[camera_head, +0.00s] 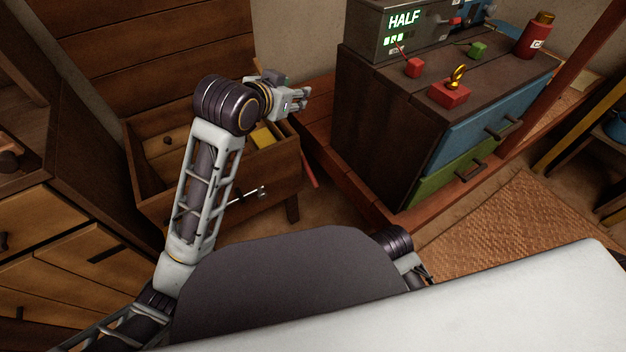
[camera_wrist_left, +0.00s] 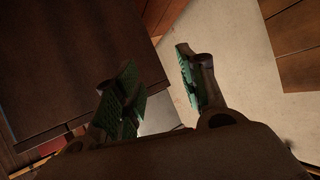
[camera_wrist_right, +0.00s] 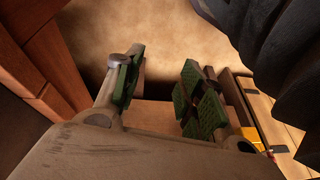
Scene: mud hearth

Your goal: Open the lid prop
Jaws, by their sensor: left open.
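A wooden chest (camera_head: 150,200) stands open at the left in the head view, its plank lid (camera_head: 160,50) raised behind it. I cannot make out a lid prop for certain; my left arm hides part of the chest. A thin red bar (camera_head: 309,168) slants beside the chest's right side. My left gripper (camera_head: 303,98) is beyond the chest's right end, with its fingers apart and nothing between them in the left wrist view (camera_wrist_left: 160,85). My right gripper (camera_head: 424,275) is low at my front, mostly hidden; in the right wrist view its fingers (camera_wrist_right: 160,90) are apart and empty.
A dark cabinet (camera_head: 375,130) with blue and green drawers stands right of my left gripper. On it are a display box (camera_head: 385,45), a red block with a gold loop (camera_head: 450,94) and a red canister (camera_head: 533,40). A woven mat (camera_head: 510,220) covers floor at the right.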

